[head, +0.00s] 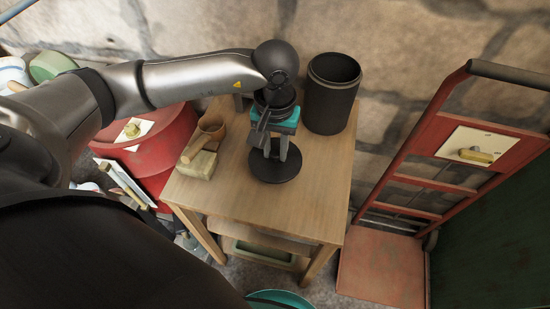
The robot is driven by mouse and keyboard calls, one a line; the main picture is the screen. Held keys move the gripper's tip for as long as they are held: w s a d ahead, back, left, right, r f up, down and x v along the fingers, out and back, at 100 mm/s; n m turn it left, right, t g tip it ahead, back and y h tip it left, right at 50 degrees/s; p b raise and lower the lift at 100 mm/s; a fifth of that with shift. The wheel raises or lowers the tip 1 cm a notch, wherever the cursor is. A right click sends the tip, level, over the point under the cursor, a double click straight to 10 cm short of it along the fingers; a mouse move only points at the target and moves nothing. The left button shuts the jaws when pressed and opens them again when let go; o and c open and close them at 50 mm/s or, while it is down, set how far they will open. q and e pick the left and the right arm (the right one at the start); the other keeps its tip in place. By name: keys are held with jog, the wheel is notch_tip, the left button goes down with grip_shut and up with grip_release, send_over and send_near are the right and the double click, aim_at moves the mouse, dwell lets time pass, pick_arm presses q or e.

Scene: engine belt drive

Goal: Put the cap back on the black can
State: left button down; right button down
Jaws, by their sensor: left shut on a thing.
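The black can (331,104) stands upright at the back right of the small wooden table, with its top open. The cap (275,170) is a round black disc in front of the can and to its left. My left gripper (276,152) comes down from above and is shut on the cap at its middle. The cap looks level. I cannot tell whether it touches the table or hangs just above it. My right gripper is not in view.
A brown cup (211,125) and a light wooden block (198,165) are at the table's left. The table's (310,200) front and right are clear. A red hand truck (440,150) stands at the right, a red drum (165,140) at the left. A stone wall is behind.

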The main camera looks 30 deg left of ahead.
aim_at(275, 153)
pick_arm(q)
jog(key=shift+f+b, duration=0.3)
jog(key=shift+f, duration=1.5)
jog(key=shift+f, duration=0.2)
jog(key=c, duration=0.7)
grip_release()
jog(key=shift+o, duration=0.2)
jog(key=shift+r, duration=0.2)
